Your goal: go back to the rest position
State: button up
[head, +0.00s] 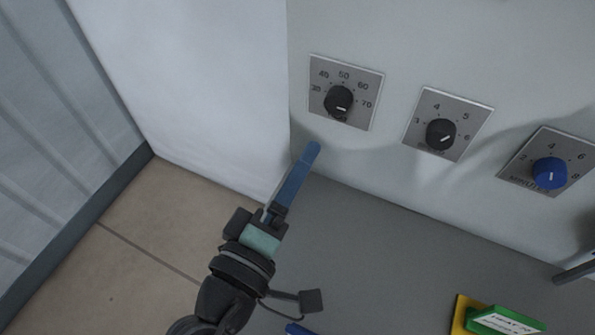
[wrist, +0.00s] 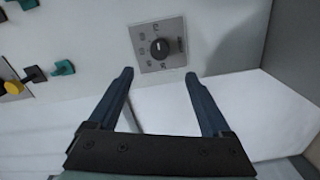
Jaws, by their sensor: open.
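My gripper (head: 309,155) is raised in front of the white panel, below the leftmost dial, and touches nothing that I can see. In the wrist view its two blue fingers (wrist: 160,82) are spread apart with nothing between them. The black knob (head: 339,100) on its grey plate marked 30 to 70 is above the fingertips in the head view. The same knob (wrist: 160,48) shows beyond the fingers in the wrist view, apart from them.
A second black knob (head: 440,134) and a blue knob (head: 549,173) sit to the right on the panel. A green block (head: 505,321) and a yellow item (head: 461,312) lie on the grey surface (head: 380,250). Yellow (wrist: 14,87) and green (wrist: 63,68) knobs show at left in the wrist view.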

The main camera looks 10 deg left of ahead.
dwell(0.4)
jog(key=w+d+r+m+t+y+p, duration=0.1)
jog(key=w+r+m+t+p, duration=0.2)
jog(key=r, duration=0.9)
jog(key=w+d+r+m+t+y+p, duration=0.1)
jog(key=w+r+m+p, duration=0.2)
jog(key=r, duration=0.8)
jog(key=s+d+r+m+t+y+p, duration=0.1)
jog(key=s+r+m+t, duration=0.1)
jog(key=r, duration=1)
jog(key=s+r+m+t+y+p, duration=0.1)
jog(key=s+r+m+t+y, duration=0.1)
jog(key=r, duration=1.1)
jog(key=s+m+t, duration=0.1)
jog(key=s+t, duration=0.1)
jog(key=s, duration=0.1)
jog(key=shift+s+d+y, duration=0.3)
jog(key=shift+s+d, duration=0.05)
